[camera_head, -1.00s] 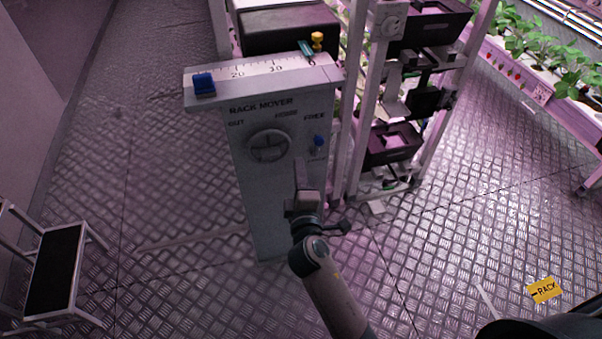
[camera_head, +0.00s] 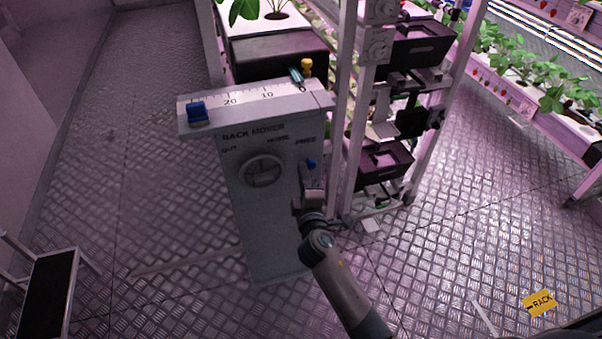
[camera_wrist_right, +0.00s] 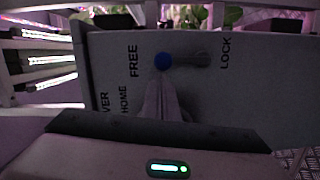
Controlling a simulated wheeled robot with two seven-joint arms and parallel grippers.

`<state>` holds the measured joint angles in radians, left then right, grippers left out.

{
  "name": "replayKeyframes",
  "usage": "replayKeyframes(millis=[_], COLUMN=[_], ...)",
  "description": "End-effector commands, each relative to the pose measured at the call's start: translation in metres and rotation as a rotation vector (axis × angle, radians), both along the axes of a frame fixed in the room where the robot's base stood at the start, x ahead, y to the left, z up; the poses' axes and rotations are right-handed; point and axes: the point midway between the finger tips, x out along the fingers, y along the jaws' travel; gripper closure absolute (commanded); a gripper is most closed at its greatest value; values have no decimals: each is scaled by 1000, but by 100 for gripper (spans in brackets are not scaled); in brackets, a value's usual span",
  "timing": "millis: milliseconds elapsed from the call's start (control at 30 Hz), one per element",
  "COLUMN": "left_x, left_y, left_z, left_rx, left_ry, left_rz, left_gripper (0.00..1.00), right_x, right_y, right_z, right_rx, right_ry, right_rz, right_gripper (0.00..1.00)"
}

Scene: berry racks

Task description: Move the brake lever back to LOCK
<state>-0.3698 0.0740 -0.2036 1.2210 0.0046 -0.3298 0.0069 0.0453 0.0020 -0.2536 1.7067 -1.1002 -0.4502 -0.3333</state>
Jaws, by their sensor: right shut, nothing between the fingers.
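The brake lever has a round blue knob (camera_head: 311,163) and sits on the right side of the grey RACK MOVER panel (camera_head: 245,200), just below the word FREE. In the right wrist view the knob (camera_wrist_right: 162,62) is at the FREE end of the lever's grey arm (camera_wrist_right: 190,59), with the word LOCK (camera_wrist_right: 225,53) beyond the other end. My right gripper (camera_head: 311,180) is shut and empty, its fingertips just below the knob in the head view. In the wrist view its fingers (camera_wrist_right: 162,88) reach up to the knob; I cannot tell whether they touch it. My left gripper is not in view.
A round dial (camera_head: 261,171) is left of the lever. A ruler ledge with a blue slider (camera_head: 197,113) tops the panel. White rack posts (camera_head: 352,120) stand close on the right. A step stool (camera_head: 45,290) and a yellow RACK card (camera_head: 539,303) are on the floor.

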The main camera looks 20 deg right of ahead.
Motion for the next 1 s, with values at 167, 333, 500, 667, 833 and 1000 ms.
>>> replayKeyframes(millis=[167,333,500,667,833,1000], left_x=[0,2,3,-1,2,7], left_y=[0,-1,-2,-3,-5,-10], left_z=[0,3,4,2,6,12], left_rx=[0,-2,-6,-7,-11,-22], left_ry=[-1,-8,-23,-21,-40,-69], left_rz=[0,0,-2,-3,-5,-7], left_gripper=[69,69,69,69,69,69], right_x=[0,0,0,0,0,0], right_y=[0,-1,-4,-5,-8,-13], right_z=[0,1,2,3,4,6], right_rx=[1,19,47,65,90,146], right_ry=[0,0,1,1,2,5], right_rz=[0,0,0,0,-1,-2], right_gripper=[100,100,100,100,100,100])
